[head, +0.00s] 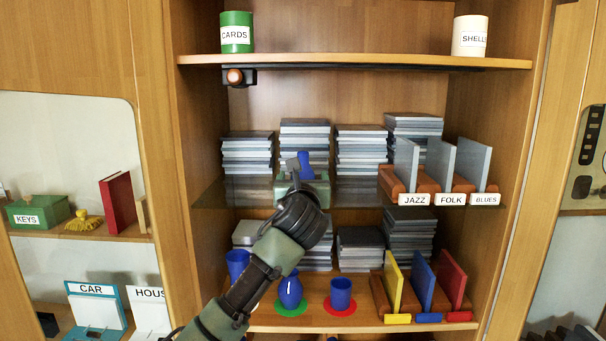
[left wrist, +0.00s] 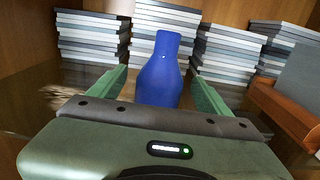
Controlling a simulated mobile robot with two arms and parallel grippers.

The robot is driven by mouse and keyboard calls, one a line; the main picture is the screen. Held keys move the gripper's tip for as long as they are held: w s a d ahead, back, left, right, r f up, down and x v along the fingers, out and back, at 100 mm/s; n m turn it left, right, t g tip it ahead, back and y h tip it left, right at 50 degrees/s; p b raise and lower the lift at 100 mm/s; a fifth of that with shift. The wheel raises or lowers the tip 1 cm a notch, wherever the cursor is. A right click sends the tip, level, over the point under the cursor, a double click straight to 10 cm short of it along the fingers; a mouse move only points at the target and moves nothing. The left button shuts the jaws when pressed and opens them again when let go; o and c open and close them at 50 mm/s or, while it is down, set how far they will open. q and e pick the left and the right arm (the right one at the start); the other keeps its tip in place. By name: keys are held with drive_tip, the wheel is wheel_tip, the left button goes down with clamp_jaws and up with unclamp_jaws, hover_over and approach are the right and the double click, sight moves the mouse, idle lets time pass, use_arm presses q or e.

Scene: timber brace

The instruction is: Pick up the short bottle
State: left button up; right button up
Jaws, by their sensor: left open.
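A blue bottle (head: 305,165) with a narrow neck stands upright on the glass middle shelf, in front of stacks of cases. In the left wrist view the bottle (left wrist: 160,78) is in the middle, its base hidden behind my gripper body. My left gripper (head: 301,180) is at the shelf. In the left wrist view its green fingers (left wrist: 159,85) are open, one on each side of the bottle, with a visible gap on each side. Another blue, rounded bottle (head: 290,289) stands on a green disc on the lower shelf. My right gripper is not in view.
Case stacks (head: 247,153) stand behind the bottle. Brown holders with grey dividers (head: 473,163), labelled JAZZ, FOLK and BLUES, are to the right. Blue cups (head: 341,293) stand below. The top shelf (head: 350,60) carries the CARDS can (head: 236,35) and the SHELLS can (head: 469,37).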

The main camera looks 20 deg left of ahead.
use_arm(q)
drive_tip(key=shift+s, duration=0.1)
drive_tip(key=c, duration=1.4)
drive_tip(key=shift+c, duration=1.4)
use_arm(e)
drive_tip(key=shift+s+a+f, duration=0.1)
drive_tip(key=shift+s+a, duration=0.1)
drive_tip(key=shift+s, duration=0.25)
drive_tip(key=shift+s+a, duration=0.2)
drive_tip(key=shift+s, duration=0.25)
use_arm(q)
drive_tip(key=shift+r, duration=0.1)
